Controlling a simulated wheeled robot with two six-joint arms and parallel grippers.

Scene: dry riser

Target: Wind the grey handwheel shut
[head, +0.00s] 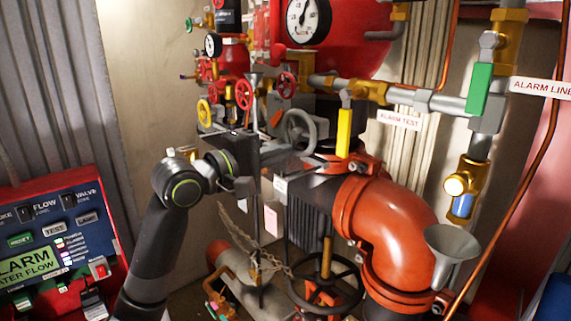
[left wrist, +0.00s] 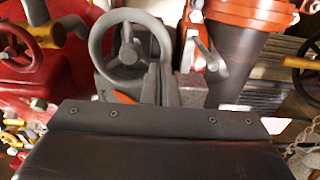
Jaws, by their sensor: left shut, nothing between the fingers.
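The grey handwheel (head: 299,131) is a small spoked ring, upright on its grey valve body in the middle of the head view. It also shows large in the left wrist view (left wrist: 130,54), standing just past my gripper's fingers. My left gripper (head: 264,153) is just left of and slightly below the wheel. Its fingers are shut with nothing between them, and they overlap the lower right of the wheel in the left wrist view (left wrist: 158,80). I cannot tell whether they touch the rim. My right gripper is not in view.
A yellow lever (head: 344,131) stands close on the right. A thick orange pipe elbow (head: 395,215), a black handwheel (head: 325,288) and a chain lie below. A red alarm panel (head: 60,240) stands left.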

